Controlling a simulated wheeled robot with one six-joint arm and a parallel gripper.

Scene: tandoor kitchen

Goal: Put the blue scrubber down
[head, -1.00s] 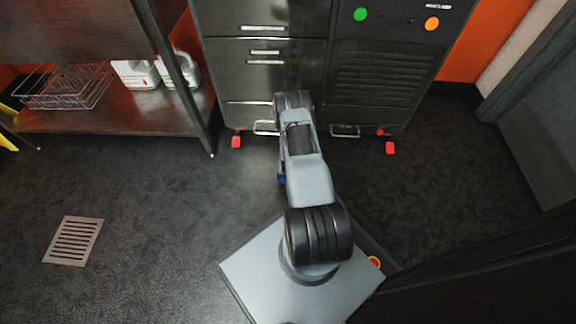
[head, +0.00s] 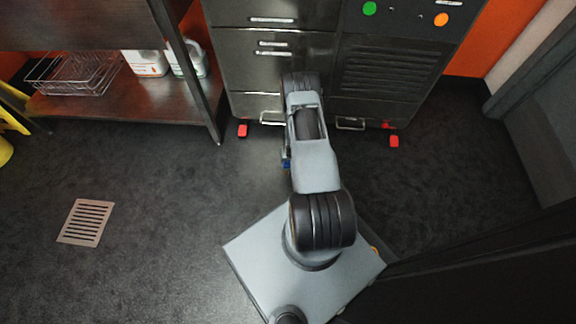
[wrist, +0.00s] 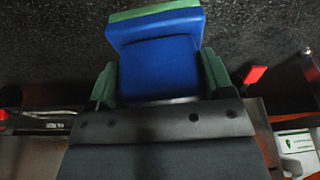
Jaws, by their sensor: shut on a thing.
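The blue scrubber (wrist: 158,67) is a blue block with a green far edge, at the top middle of the wrist view. My gripper (wrist: 160,82) is shut on it, with a green-faced finger at each side. The dark floor shows beyond the scrubber. In the head view only a small blue bit of the scrubber (head: 286,163) shows at the left side of my arm. My arm hides the rest of it and my gripper there. I cannot tell how high the scrubber is above the floor.
A dark cabinet (head: 385,75) with drawers and red feet stands ahead. To the left, a metal shelf (head: 110,108) holds a wire basket (head: 78,75) and white jugs (head: 148,63). A floor drain (head: 86,222) lies at left. The floor around it is clear.

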